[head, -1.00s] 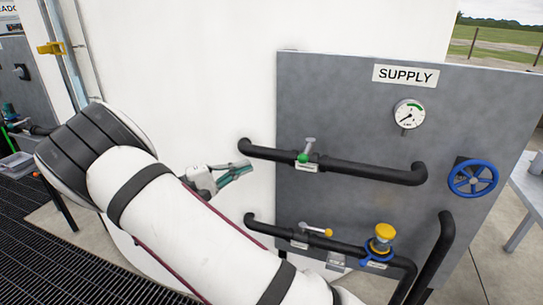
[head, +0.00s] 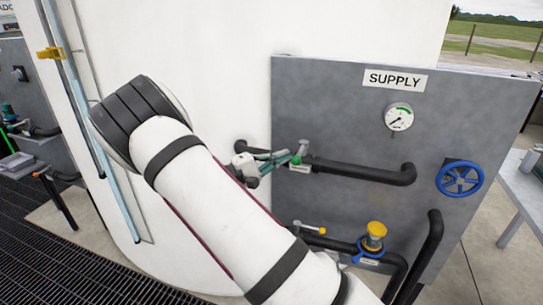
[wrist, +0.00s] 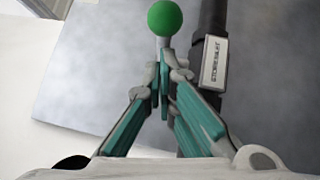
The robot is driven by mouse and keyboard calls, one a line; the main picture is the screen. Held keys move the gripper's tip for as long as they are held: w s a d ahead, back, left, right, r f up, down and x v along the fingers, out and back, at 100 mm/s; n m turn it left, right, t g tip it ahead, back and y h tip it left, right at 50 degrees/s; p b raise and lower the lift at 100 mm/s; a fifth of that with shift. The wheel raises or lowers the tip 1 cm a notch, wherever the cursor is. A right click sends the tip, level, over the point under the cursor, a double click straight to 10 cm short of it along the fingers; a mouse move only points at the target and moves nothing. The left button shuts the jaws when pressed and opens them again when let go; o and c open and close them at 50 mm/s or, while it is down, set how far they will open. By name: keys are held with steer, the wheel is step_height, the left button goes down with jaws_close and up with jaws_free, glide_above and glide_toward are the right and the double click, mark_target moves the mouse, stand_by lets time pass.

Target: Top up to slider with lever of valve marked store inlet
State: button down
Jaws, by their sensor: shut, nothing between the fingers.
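The valve lever with a green ball end (head: 296,160) is on the upper black pipe of the supply panel. In the wrist view the green ball (wrist: 165,18) is just beyond my fingertips, its stem running toward them. A white tag (wrist: 214,62) beside it appears to read store inlet, though it is blurred. My gripper (head: 284,157) is shut and empty, its teal fingers at the lever; I cannot tell whether they touch it. A yellow slider (head: 48,54) is high on the upright sight gauge (head: 128,215) at the left, whose tube looks pale blue low down.
The grey supply panel (head: 340,100) carries a dial (head: 399,117), a blue handwheel (head: 460,179), a lower lever with a yellow end (head: 312,230) and a yellow-topped fitting (head: 374,236). The white tank wall (head: 210,60) stands behind my arm. Dark grating (head: 60,265) covers the floor at left.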

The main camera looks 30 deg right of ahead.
steer(key=shift+s+r+p, duration=0.1)
steer(key=shift+s+p, duration=0.15)
steer(key=shift+p, duration=0.1)
steer(key=shift+s+d+n+t+p, duration=0.1)
steer(key=shift+s+n+t+p, duration=0.05)
steer(key=shift+n+t+p, duration=0.3)
